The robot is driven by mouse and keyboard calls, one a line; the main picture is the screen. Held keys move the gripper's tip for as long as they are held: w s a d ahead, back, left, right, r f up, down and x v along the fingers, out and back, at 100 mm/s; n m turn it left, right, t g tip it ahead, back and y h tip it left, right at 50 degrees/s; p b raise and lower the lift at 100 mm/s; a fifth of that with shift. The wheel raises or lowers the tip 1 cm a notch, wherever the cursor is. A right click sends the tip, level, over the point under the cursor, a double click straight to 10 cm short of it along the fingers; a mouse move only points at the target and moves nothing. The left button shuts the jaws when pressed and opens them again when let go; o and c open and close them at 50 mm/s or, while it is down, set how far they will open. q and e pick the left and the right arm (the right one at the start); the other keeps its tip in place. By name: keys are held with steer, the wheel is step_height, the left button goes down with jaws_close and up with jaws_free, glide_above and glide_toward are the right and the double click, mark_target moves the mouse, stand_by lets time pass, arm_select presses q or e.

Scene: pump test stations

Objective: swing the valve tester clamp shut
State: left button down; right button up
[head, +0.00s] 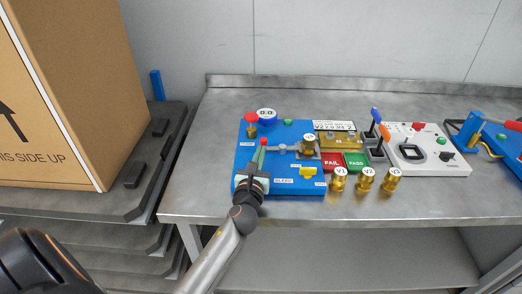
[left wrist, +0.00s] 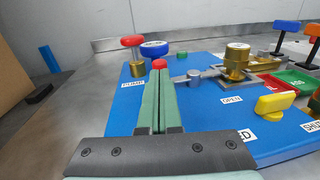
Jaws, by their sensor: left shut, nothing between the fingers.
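The valve tester is a blue board (head: 252,166) on the metal bench; it also fills the middle of the left wrist view (left wrist: 200,122). A brass valve (head: 309,146) with a white cap stands on it; it also shows in the left wrist view (left wrist: 237,62). A grey clamp arm (head: 283,149) reaches left from the valve. A red ball knob (head: 263,141) shows just beyond my left fingertips; whatever is below it is hidden. My left gripper (head: 261,156) is shut and empty over the board's left part; contact with the knob cannot be told. My right gripper is not in view.
A yellow handle (head: 307,171) and a red knob (head: 251,117) are on the board. FAIL (head: 332,161) and PASS (head: 356,161) pads and several brass valves (head: 365,180) lie right. A white control box (head: 428,150) stands further right. A large carton (head: 75,90) is left.

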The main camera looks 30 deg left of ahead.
arm_select(q)
steer(key=shift+w+a, duration=0.25)
steer(key=shift+w, duration=0.45)
